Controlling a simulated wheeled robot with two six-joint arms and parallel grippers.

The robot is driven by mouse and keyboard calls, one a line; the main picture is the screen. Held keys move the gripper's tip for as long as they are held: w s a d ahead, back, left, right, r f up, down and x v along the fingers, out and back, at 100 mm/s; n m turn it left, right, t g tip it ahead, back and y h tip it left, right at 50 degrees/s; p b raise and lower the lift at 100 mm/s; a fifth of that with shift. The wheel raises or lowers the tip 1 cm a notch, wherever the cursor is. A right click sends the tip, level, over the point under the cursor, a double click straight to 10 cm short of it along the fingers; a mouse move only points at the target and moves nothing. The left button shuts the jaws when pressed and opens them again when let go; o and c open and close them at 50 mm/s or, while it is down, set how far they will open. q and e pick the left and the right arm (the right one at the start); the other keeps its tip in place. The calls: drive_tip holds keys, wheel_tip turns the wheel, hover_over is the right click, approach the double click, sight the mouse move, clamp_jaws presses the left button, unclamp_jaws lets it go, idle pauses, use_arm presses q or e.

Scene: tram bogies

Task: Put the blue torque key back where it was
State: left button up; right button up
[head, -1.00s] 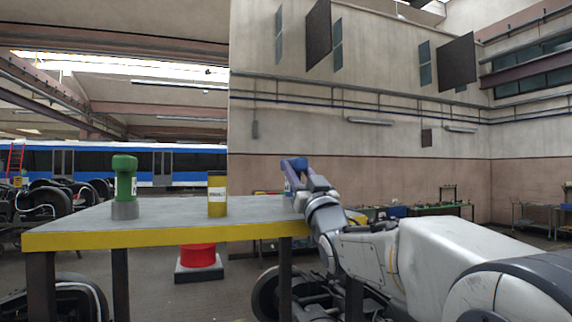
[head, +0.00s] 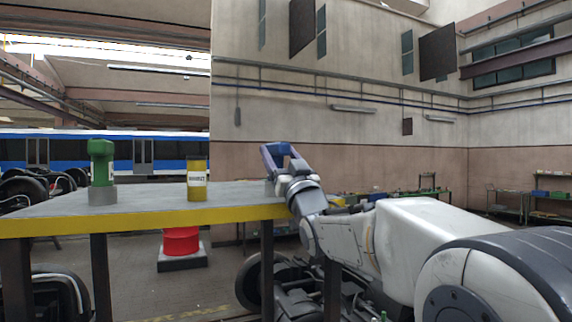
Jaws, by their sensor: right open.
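A green key-like tool (head: 102,160) stands upright in a grey base on the left of the table. A yellow labelled can (head: 197,180) stands between it and my right gripper. My left gripper is not in view.
A red drum (head: 181,241) stands on the floor under the table. Dark bogie parts lie below the table and at left. Workbenches (head: 500,200) line the far right wall. The tabletop between the can and my right gripper is clear.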

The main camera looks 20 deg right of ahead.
drive_tip(key=shift+s+r, duration=0.15)
drive_tip(key=b+v, duration=0.3)
drive_tip(key=v, duration=0.8)
drive_tip(key=shift+s+f+b, duration=0.25)
drive_tip(key=shift+s+b, duration=0.05)
drive_tip(key=shift+b, duration=0.1)
